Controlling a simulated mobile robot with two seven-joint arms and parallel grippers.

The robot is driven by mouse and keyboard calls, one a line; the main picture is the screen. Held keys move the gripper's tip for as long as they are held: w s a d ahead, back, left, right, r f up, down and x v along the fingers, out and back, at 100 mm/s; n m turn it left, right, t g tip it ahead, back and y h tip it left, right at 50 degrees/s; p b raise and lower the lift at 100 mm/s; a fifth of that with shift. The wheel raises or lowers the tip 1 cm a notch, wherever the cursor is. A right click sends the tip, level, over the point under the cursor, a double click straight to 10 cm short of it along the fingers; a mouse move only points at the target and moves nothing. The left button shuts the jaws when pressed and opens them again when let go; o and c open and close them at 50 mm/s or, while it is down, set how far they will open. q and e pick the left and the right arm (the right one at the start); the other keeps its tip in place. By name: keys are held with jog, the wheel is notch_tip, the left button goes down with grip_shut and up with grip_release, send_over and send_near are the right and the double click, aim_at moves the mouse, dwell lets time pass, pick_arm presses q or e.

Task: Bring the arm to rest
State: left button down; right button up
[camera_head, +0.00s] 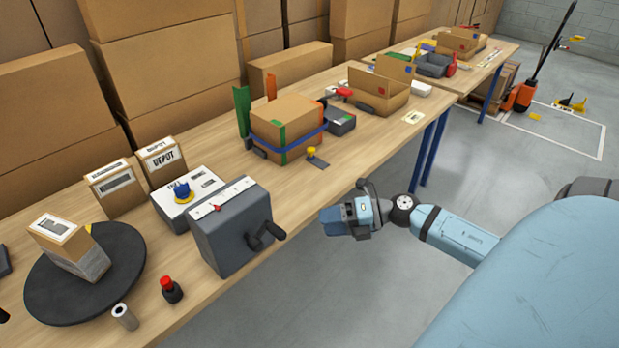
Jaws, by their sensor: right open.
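My right gripper (343,220) shows right of the picture's middle, at the end of my blue arm coming in from the right. It hangs over the grey floor just off the front edge of the wooden table (300,215). It is open, and I see nothing held in it. It is apart from the grey crank box (232,232) to its left. My left gripper is not in view.
Blue table legs (430,150) stand behind my right arm. Stacked cartons line the back. Open floor (540,165) lies right of the table.

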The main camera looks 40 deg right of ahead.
jog(key=shift+s+d+r, duration=0.2)
jog(key=shift+s+d, duration=0.2)
dwell(0.3)
jog(key=s+a+f+m+h+p, duration=0.2)
jog(key=s+a+f+m+p, duration=0.1)
jog(key=a+m, duration=0.4)
jog(key=s+a+f+m+h+p, duration=0.3)
jog(key=a+m, duration=0.4)
jog(key=m, duration=0.4)
jog(key=s+a+f+m+h+p, duration=0.3)
jog(key=a+m, duration=0.3)
jog(key=m, duration=0.3)
jog(key=shift+s+a+t+p, duration=0.25)
jog(key=shift+a+t+p, duration=0.15)
jog(key=shift+p, duration=0.05)
